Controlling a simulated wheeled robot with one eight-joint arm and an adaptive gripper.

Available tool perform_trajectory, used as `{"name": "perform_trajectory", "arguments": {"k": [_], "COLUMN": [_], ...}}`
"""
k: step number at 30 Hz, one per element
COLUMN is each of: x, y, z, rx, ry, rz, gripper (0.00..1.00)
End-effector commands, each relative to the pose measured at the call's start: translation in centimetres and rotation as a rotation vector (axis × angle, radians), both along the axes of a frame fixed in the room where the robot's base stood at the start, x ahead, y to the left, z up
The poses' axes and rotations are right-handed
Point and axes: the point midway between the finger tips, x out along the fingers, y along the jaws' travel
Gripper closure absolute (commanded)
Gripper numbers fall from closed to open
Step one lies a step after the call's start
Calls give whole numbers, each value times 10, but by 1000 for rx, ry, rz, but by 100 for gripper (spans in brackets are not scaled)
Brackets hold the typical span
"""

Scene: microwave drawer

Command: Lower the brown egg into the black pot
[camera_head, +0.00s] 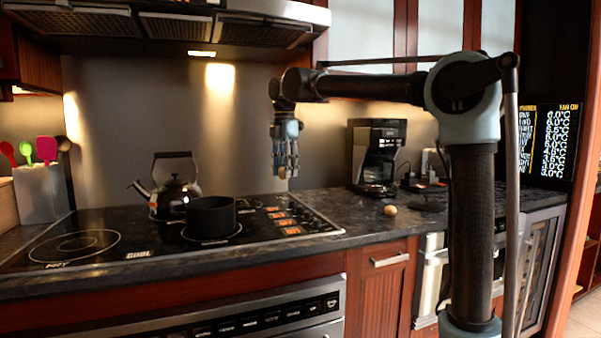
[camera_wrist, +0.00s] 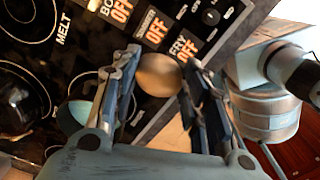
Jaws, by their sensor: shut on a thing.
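The brown egg (camera_wrist: 158,74) is held between the two fingers of my gripper (camera_wrist: 155,88) in the wrist view. In the head view my gripper (camera_head: 286,172) points down, well above the cooktop, with the egg small at its fingertips. The black pot (camera_head: 211,217) stands upright on the cooktop, left of my gripper and lower. The inside of the pot is mostly hidden by its wall. A dark round shape at the left of the wrist view cannot be clearly identified.
A kettle (camera_head: 176,190) stands just behind and left of the pot. Another egg-like thing (camera_head: 390,210) lies on the counter at the right, near the coffee maker (camera_head: 376,155). A range hood (camera_head: 170,25) hangs above. The cooktop (camera_head: 140,253) is clear in front of the pot.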

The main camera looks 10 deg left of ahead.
Motion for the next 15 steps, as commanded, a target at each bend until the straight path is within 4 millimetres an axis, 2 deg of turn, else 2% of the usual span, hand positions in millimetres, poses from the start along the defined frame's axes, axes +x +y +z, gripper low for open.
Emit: {"name": "perform_trajectory", "arguments": {"k": [15], "x": [-36], "y": [76], "z": [2], "rx": [0], "ry": [0], "rz": [3], "gripper": [67]}}
